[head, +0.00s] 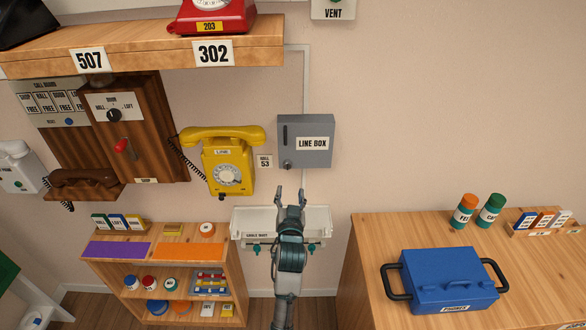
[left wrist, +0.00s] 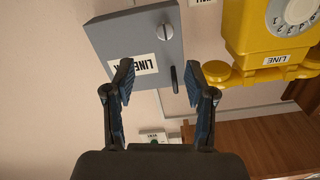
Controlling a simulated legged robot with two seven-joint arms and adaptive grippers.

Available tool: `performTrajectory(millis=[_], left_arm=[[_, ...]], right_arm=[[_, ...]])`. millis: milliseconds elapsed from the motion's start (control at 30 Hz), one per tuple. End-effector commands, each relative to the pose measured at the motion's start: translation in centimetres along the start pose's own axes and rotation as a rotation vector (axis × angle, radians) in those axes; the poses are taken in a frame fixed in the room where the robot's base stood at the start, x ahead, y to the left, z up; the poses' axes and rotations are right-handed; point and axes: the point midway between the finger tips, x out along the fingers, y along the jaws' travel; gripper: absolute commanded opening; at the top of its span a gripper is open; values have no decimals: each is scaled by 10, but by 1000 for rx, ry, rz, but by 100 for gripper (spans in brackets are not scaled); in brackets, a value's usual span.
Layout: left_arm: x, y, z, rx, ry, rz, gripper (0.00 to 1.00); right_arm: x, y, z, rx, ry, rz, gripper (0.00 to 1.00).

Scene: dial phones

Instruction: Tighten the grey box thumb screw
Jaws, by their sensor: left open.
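The grey line box (head: 319,128) is mounted on the wall right of the yellow phone, with a "LINE BOX" label. Its small round thumb screw (head: 287,164) sits at the lower left of its front. In the left wrist view the box (left wrist: 105,36) appears upside down, with the screw (left wrist: 164,32) near its upper right. My left gripper (head: 290,193) is open and empty, fingers pointing up, just below the box in the head view. In the left wrist view its fingertips (left wrist: 158,70) frame the box's lower part, with the screw beyond them. My right gripper is out of view.
The yellow phone (head: 229,165) hangs left of the box. A white wall tray (head: 316,222) is behind my left arm. A shelf unit (head: 243,262) stands left, and a wooden counter (head: 370,270) with a blue case (head: 440,278) stands right. The wall right of the box is clear.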

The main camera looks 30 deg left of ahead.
Motion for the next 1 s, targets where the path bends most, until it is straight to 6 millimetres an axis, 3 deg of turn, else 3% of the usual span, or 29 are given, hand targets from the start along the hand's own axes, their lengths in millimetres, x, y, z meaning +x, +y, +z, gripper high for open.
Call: performTrajectory(millis=[300,500,967,1000], left_arm=[[78,-3,1,-1,-1,-1,55],[109,-2,1,0,-1,-1,55],[123,-2,1,-1,-1,0,55],[123,-2,1,-1,-1,0,45]], right_arm=[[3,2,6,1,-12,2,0],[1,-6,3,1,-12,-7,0],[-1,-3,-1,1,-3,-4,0],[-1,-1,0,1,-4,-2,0]])
